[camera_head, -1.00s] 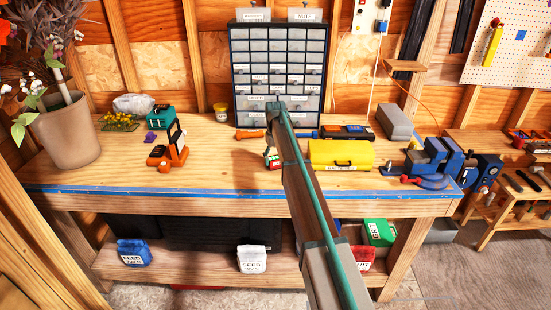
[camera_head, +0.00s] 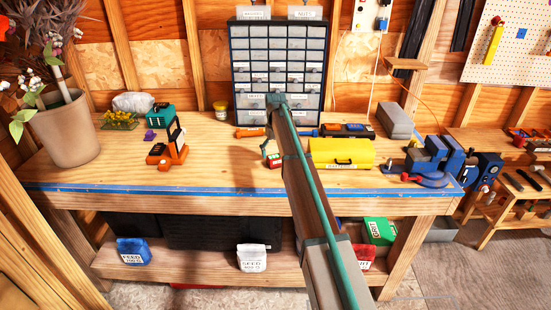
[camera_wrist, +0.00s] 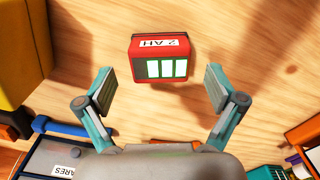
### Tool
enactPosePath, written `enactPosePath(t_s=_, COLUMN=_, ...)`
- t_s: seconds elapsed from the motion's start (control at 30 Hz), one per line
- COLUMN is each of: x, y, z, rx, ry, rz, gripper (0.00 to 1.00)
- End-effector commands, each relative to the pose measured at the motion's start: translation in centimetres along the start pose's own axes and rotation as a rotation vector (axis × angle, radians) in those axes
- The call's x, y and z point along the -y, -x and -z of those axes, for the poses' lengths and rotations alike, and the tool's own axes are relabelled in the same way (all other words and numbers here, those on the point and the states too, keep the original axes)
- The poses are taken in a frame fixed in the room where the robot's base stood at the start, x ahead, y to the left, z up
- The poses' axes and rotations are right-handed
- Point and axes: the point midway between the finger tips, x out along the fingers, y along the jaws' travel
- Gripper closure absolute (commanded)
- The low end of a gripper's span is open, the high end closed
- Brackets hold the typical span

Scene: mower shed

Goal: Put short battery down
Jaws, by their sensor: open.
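The short battery is a red block (camera_wrist: 160,58) with a "2 AH" label and a panel of white bars edged in green. It lies on the wooden bench, just beyond my fingertips in the wrist view. My gripper (camera_wrist: 160,88) is open, one finger on each side of the picture, with bare wood between the fingertips. Neither finger touches the battery. In the head view my arm hides most of the gripper. An orange and black charger-like device (camera_head: 178,145) stands left on the bench (camera_head: 110,178).
A yellow toolbox (camera_head: 341,150) stands close on the right, also at upper left in the wrist view (camera_wrist: 20,45). The drawer cabinet (camera_head: 244,70) stands behind. An orange-handled tool (camera_head: 249,133) lies before it. The bench front between charger and arm is clear.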

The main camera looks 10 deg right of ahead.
Motion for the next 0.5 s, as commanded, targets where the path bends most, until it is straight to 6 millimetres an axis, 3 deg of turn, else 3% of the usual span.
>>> enactPosePath(t_s=0.3, x=0.0, y=6.0, z=0.1, rx=-0.002, ry=0.000, rz=0.000, gripper=0.07)
enactPosePath(t_s=0.5, x=0.0, y=8.7, z=0.1, rx=-0.001, ry=0.000, rz=0.000, gripper=0.07)
